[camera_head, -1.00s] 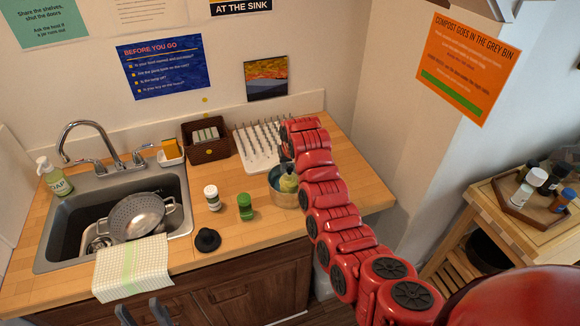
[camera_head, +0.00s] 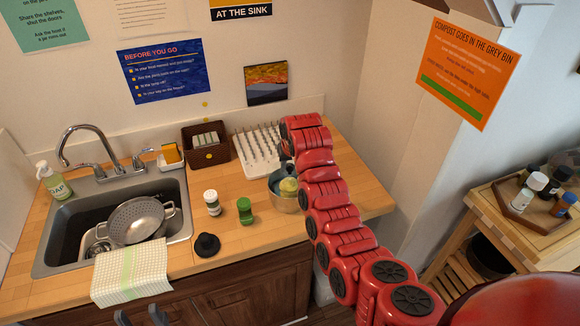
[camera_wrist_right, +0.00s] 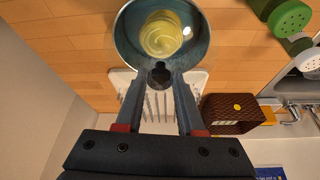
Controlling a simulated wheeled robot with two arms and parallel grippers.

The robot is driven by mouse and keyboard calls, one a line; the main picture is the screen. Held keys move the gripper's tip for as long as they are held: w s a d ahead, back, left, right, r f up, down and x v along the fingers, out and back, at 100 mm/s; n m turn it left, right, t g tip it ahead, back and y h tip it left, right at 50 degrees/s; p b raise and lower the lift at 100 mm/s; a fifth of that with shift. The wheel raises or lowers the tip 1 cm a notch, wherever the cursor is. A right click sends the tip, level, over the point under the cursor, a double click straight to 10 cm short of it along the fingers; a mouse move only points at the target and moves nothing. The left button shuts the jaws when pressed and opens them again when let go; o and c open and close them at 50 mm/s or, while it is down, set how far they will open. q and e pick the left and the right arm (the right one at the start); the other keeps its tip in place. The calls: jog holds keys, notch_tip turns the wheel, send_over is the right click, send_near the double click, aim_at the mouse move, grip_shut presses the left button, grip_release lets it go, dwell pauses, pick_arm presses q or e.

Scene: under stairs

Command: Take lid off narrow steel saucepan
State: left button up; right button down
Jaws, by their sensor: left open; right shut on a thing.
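The narrow steel saucepan (camera_head: 279,203) stands on the counter, partly behind my right arm. A pale yellow-green thing shows inside it. In the right wrist view a bluish, see-through round that looks like the glass lid (camera_wrist_right: 128,50) lies in front of my right gripper (camera_wrist_right: 160,76). Its fingers are shut on a small black knob (camera_wrist_right: 159,73) at the near side of this round. Whether the lid is clear of the rim I cannot tell. In the head view the right fingers are hidden. My left gripper (camera_head: 140,316) is open and empty at the bottom edge, before the cabinet.
A spiked drying rack (camera_head: 243,149) and brown basket (camera_head: 190,143) stand behind the saucepan. A green-capped jar (camera_head: 245,211), a white-capped jar (camera_head: 212,203) and a black knobbed disc (camera_head: 207,244) are to its left. A sink with a colander (camera_head: 136,221) is further left.

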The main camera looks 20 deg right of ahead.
aim_at(290, 168)
jog(key=shift+r, duration=3)
jog(key=shift+f, duration=0.1)
